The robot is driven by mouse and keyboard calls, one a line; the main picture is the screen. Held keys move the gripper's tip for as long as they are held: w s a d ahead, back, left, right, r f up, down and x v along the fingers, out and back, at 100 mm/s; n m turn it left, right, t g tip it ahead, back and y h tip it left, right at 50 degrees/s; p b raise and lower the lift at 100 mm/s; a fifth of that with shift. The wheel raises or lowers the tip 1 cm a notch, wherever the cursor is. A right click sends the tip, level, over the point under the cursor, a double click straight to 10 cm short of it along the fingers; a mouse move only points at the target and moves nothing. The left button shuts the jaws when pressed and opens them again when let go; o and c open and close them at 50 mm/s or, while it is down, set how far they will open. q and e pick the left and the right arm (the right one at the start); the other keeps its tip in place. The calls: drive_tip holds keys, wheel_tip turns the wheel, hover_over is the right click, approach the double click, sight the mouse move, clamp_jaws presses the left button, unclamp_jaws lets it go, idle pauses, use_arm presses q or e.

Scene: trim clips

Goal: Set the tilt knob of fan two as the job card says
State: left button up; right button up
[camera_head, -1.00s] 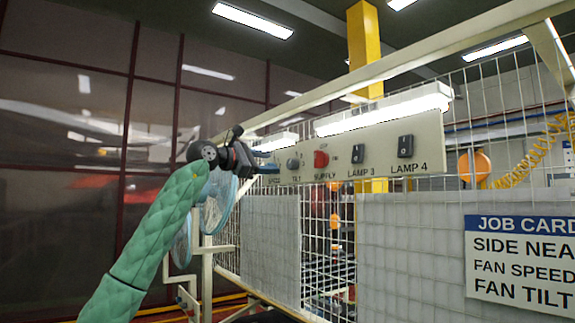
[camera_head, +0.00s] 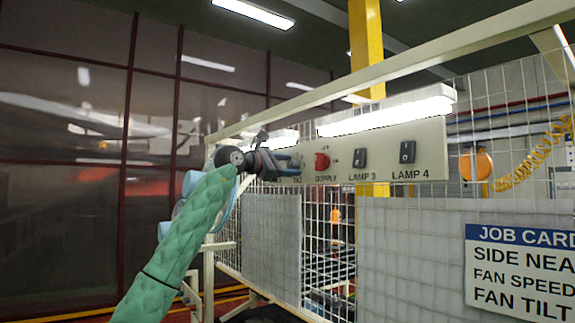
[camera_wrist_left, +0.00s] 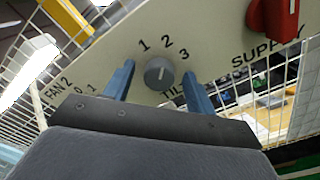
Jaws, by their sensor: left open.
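The tilt knob (camera_wrist_left: 159,72) is a small round grey knob on the pale control panel (camera_head: 430,135), with 1, 2 and 3 marked around it and the label TILT partly covered. My left gripper (camera_wrist_left: 160,85) is open, with its blue fingers on either side of the knob in the wrist view; I cannot tell whether they touch it. My right gripper is not in view.
A red supply knob (camera_head: 322,161) sits just right of the gripper, and it also shows in the wrist view (camera_wrist_left: 278,18). The lamp 3 switch (camera_head: 360,158) and lamp 4 switch (camera_head: 407,152) are further right. Wire mesh (camera_head: 318,235) lies below the panel.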

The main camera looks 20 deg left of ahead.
use_arm(q)
drive_tip(key=shift+w+f, duration=0.1)
drive_tip(key=shift+c, duration=0.3)
drive_tip(key=c, duration=0.9)
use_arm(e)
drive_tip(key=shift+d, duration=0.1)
use_arm(q)
drive_tip(key=shift+c, duration=0.2)
drive_tip(key=shift+n, duration=0.3)
drive_tip(key=n+b, duration=0.4)
drive_tip(key=n, duration=0.2)
drive_tip(key=shift+n, duration=0.3)
drive_tip(key=shift+a+r+n+b, duration=0.15)
drive_tip(key=shift+n+b, duration=0.25)
drive_tip(key=shift+n, duration=0.6)
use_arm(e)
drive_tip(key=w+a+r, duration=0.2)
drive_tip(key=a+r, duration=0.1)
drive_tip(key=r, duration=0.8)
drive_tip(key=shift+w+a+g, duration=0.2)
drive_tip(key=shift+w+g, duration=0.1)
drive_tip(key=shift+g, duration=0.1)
